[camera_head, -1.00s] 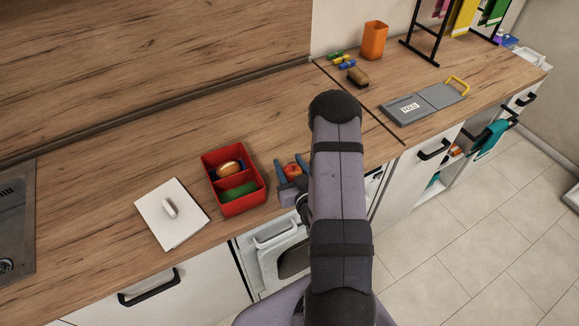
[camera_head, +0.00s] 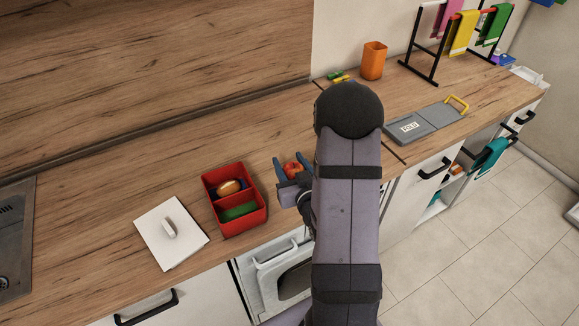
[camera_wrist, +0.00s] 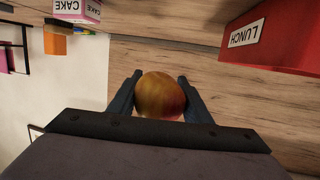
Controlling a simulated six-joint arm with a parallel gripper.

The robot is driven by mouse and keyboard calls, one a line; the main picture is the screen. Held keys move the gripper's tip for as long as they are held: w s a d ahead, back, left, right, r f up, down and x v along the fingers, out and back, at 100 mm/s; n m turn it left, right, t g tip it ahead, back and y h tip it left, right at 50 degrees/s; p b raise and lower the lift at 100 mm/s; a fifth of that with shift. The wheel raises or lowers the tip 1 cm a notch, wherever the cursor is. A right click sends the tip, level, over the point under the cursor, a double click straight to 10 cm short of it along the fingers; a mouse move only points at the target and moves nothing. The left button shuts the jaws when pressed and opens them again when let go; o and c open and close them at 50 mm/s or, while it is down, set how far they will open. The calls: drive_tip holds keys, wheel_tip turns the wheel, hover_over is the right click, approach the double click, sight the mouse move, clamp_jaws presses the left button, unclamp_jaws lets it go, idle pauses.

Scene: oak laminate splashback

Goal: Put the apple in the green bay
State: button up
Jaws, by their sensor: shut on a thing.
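My gripper (camera_head: 292,166) is shut on the red and yellow apple (camera_wrist: 160,94), which sits between its two dark blue fingers in the wrist view. In the head view the apple (camera_head: 293,169) shows red between the fingers, to the right of the red lunch box. The lunch box (camera_head: 262,192) stands open on the counter. Its back bay holds a rounded orange-brown thing (camera_head: 229,188) over a blue floor. Its front bay has a green floor, the green bay (camera_head: 239,211), and looks empty. In the wrist view the box's LUNCH label (camera_wrist: 246,33) is at the upper right.
A white lid with a handle (camera_head: 185,248) lies left of the box. A grey folding board (camera_head: 437,117), an orange cup (camera_head: 373,61) and a drying rack (camera_head: 433,52) stand at the back right. Pink CAKE boxes (camera_wrist: 78,9) show in the wrist view. My arm hides some counter.

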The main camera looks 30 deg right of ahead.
drive_tip(key=shift+r, duration=0.1)
drive_tip(key=w+a+r+n+y, duration=0.2)
drive_tip(key=w+r+y, duration=0.15)
drive_tip(key=r, duration=0.75)
drive_tip(key=a+r+n+g+y, duration=0.1)
drive_tip(key=a+r+n+y, duration=0.2)
drive_tip(key=a+n+y, duration=0.6)
drive_tip(key=s+a+f+n+g+y, duration=0.25)
drive_tip(key=s+a+f+g, duration=0.3)
drive_tip(key=a, duration=0.35)
wheel_tip(320, 180, down, 9)
drive_tip(key=shift+s+m+t, duration=0.25)
drive_tip(key=shift+m+t, duration=0.1)
drive_tip(key=shift+t, duration=0.1)
drive_tip(key=shift+f, duration=0.15)
